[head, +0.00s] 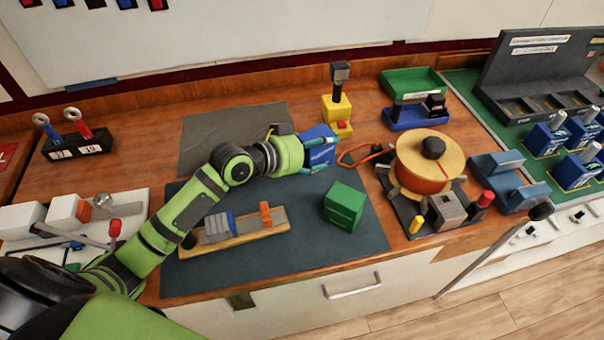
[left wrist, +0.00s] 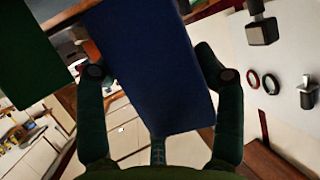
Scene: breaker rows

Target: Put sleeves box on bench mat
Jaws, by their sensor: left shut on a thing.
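My left gripper (head: 321,156) is shut on a blue box (head: 321,147) with a small pale label, too small to read. In the left wrist view the blue box (left wrist: 150,70) sits between the two fingers. The box is near the back right edge of the dark bench mat (head: 270,268); I cannot tell how high it is above the bench. A green box (head: 344,207) stands on the right part of the mat, and it also shows in the left wrist view (left wrist: 25,55). Neither box can be surely named as sleeves. My right gripper is out of view.
A wooden rail with grey, blue and orange modules (head: 232,232) lies on the mat. A cable spool (head: 430,165) stands to the right. A yellow stamp-like device (head: 338,108) and a green tray (head: 413,83) stand behind. A grey mat (head: 205,140) lies at the back.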

